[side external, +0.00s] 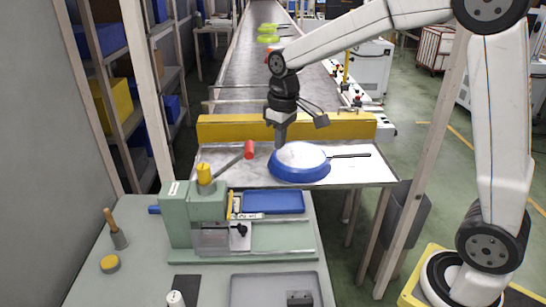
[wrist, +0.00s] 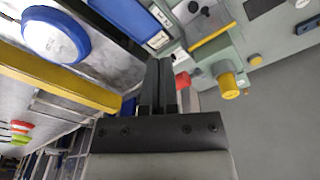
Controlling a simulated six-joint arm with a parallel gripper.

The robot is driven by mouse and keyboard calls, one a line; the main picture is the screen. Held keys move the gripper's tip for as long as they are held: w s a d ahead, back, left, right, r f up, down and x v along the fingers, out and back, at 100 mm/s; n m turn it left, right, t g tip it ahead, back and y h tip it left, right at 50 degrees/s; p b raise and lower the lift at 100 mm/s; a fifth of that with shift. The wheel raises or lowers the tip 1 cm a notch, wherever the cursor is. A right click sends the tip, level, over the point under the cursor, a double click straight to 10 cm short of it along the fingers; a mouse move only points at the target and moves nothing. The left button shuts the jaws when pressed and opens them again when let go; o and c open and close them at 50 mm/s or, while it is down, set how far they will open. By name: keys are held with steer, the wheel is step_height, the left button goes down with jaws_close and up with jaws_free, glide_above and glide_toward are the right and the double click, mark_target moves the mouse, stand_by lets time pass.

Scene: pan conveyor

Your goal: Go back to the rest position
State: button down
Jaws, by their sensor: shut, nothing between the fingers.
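My gripper (side external: 281,144) is shut and empty in the side view. It points down, just behind and left of the blue pan's rim, above the end table; I cannot tell whether it touches anything. In the wrist view my gripper (wrist: 158,62) shows its two dark fingers together with nothing between them. The blue pan (side external: 299,175) has a pale round face and a dark handle pointing right. It also shows at the upper left of the wrist view (wrist: 83,42).
A yellow bar (side external: 225,128) crosses the conveyor's end. Green pans (side external: 268,38) lie far up the belt. A red-headed tool (side external: 249,150) lies left of the pan. The green machine (side external: 196,213) with a yellow knob and a blue tray (side external: 272,202) stand in front.

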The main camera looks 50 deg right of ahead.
steer(key=s+a+f+m+t, duration=0.1)
steer(key=s+f+m, duration=0.1)
steer(key=s+f, duration=0.9)
steer(key=s, duration=0.4)
steer(key=shift+a+t, duration=0.4)
